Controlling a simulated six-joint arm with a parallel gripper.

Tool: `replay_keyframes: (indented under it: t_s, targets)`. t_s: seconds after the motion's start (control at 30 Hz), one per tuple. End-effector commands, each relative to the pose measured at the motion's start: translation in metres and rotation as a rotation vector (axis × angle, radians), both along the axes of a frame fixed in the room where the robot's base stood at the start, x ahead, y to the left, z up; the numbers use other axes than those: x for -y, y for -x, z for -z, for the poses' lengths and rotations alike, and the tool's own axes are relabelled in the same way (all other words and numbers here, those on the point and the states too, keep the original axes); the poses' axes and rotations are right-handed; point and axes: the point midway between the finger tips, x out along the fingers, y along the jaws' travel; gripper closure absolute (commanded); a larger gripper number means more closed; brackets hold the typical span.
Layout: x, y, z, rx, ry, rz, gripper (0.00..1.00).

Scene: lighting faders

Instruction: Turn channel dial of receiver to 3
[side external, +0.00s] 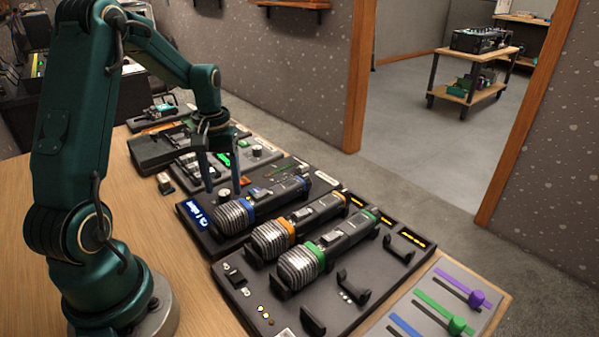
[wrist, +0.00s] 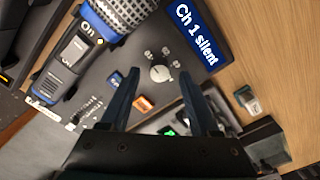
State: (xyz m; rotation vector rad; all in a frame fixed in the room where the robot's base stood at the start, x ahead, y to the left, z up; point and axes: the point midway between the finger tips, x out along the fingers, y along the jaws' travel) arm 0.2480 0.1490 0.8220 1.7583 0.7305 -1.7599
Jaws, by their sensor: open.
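The receiver is a dark panel (side external: 191,228) holding microphones. Its blue screen (wrist: 192,32) reads "Ch 1 silent" in the wrist view, and it shows at the panel's left end in the side view (side external: 199,216). A small pale round dial (wrist: 160,73) with several marks around it sits near the screen; it is also visible in the side view (side external: 225,193). My gripper (side external: 222,188) is open and points down over the panel. In the wrist view its fingertips (wrist: 159,77) appear on either side of the dial, with gaps; their height above it is hard to tell.
A blue-banded microphone (side external: 258,206) lies beside the dial. Orange-banded (side external: 298,228) and green-banded (side external: 325,251) microphones lie nearer the camera. A fader board (side external: 440,305) is at the lower right. Other dark devices (side external: 158,149) stand behind my gripper. Bare wood (side external: 190,275) lies left of the panel.

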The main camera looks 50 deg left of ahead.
Motion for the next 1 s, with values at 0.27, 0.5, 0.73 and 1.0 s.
replay_keyframes:
  t_s: [0.27, 0.5, 0.73, 1.0]
  targets:
    - [0.0004, 0.0001, 0.0122, 0.001, -0.001, 0.001, 0.37]
    - [0.0004, 0.0001, 0.0119, 0.001, -0.001, 0.001, 0.76]
    - [0.0003, 0.0, 0.0116, 0.001, -0.001, 0.003, 1.0]
    - [0.0002, 0.0001, 0.0115, 0.001, -0.001, 0.065, 1.0]
